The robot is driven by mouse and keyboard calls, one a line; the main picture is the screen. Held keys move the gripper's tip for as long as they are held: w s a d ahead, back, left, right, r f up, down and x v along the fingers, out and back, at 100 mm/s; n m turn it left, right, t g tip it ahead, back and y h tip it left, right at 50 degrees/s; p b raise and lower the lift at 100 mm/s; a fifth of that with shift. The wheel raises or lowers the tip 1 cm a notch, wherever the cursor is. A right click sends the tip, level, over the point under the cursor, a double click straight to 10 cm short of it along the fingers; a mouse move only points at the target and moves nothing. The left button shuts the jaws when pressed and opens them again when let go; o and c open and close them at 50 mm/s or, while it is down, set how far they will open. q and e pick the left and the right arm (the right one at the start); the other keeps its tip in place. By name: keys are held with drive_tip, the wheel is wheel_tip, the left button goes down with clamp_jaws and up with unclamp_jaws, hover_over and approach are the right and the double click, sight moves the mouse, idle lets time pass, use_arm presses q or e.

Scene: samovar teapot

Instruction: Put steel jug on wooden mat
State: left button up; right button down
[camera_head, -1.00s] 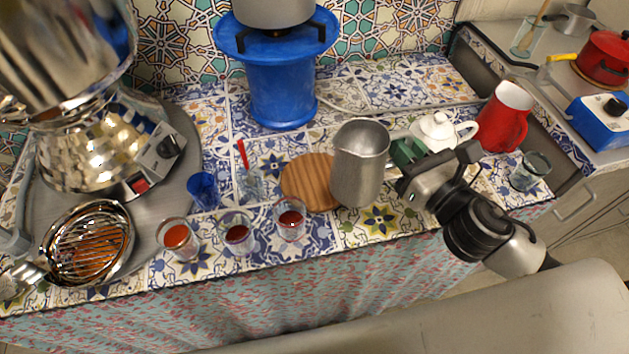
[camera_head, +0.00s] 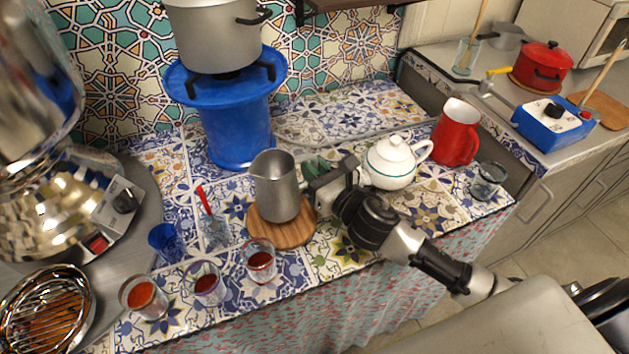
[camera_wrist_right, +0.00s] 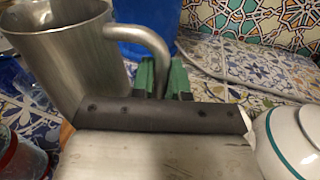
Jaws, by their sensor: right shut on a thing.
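The steel jug (camera_head: 276,186) is upright over the round wooden mat (camera_head: 283,237) in the head view. Its base looks to be on or just above the mat; I cannot tell whether it touches. My right gripper (camera_head: 314,176) comes from the right and is shut on the jug's handle. In the right wrist view, the green fingers (camera_wrist_right: 163,78) close around the curved handle (camera_wrist_right: 146,40), with the jug's body (camera_wrist_right: 72,65) at the left. My left gripper does not show.
Several glasses, one holding red liquid (camera_head: 261,262), stand in front and left of the mat. A white teapot (camera_head: 391,163) is close to my right gripper. A red jug (camera_head: 456,132) and a clear glass (camera_head: 488,181) are further right. A blue stand (camera_head: 238,125) is behind.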

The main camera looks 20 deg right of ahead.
drive_tip(key=shift+f+b, duration=0.3)
drive_tip(key=shift+f, duration=1.3)
drive_tip(key=shift+f, duration=0.15)
drive_tip(key=c, duration=1.1)
unclamp_jaws()
drive_tip(key=shift+s, duration=0.1)
drive_tip(key=b+v, duration=0.1)
drive_tip(key=v, duration=0.9)
drive_tip(key=shift+s+d, duration=0.15)
drive_tip(key=shift+s, duration=0.25)
drive_tip(key=shift+s+d+b, duration=0.15)
drive_tip(key=shift+s+b, duration=0.15)
drive_tip(key=shift+s, duration=0.25)
